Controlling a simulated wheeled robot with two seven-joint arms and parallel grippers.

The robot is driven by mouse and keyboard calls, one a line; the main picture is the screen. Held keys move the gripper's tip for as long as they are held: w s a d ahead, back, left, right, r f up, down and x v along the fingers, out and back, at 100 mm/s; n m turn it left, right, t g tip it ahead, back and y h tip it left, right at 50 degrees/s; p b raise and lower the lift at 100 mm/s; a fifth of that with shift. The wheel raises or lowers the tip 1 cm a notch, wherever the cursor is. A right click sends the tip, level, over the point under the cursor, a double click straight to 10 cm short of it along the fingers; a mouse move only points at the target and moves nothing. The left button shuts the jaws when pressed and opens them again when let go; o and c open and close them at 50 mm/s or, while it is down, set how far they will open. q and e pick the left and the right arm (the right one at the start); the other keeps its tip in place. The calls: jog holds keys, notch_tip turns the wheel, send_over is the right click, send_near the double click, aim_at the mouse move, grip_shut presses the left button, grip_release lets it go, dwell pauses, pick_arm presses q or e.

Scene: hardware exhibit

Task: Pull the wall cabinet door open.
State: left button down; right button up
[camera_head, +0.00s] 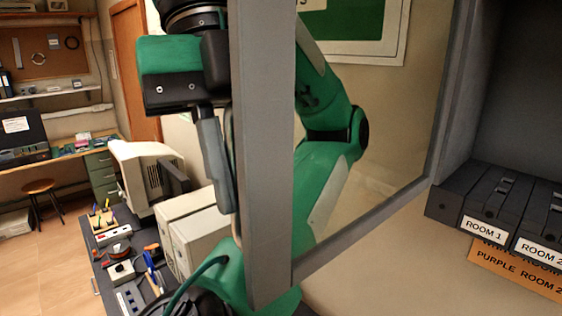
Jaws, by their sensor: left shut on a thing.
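The wall cabinet door (266,150) is a grey frame around a clear pane, and it stands swung out from the cabinet. Its near upright edge crosses the middle of the view, and its far edge meets the cabinet (516,85) at the right. My left gripper (227,203) is at the outer side of the near edge, with its fingers pointing down. It is shut on the door's handle, which is mostly hidden by the fingers and the frame. My green left arm shows through the pane. My right gripper is out of view.
Dark boxes (484,207) labelled ROOM 1 and ROOM 2 stand in the cabinet, above an orange sign (520,272). Lower left, a bench (103,262) holds tools, a monitor (148,172) and a pale case (193,232). A stool (39,188) stands on open floor.

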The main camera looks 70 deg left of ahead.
pick_arm(q)
jog(key=shift+a, duration=0.25)
jog(key=shift+r, duration=0.1)
jog(key=c, duration=1.5)
grip_release()
jog(key=shift+d, duration=0.1)
jog(key=shift+p+v, duration=0.45)
jog(key=shift+v, duration=1.95)
jog(key=shift+s+r, duration=0.1)
jog(key=shift+r, duration=0.65)
jog(key=shift+a+r, duration=0.45)
jog(key=shift+a, duration=0.05)
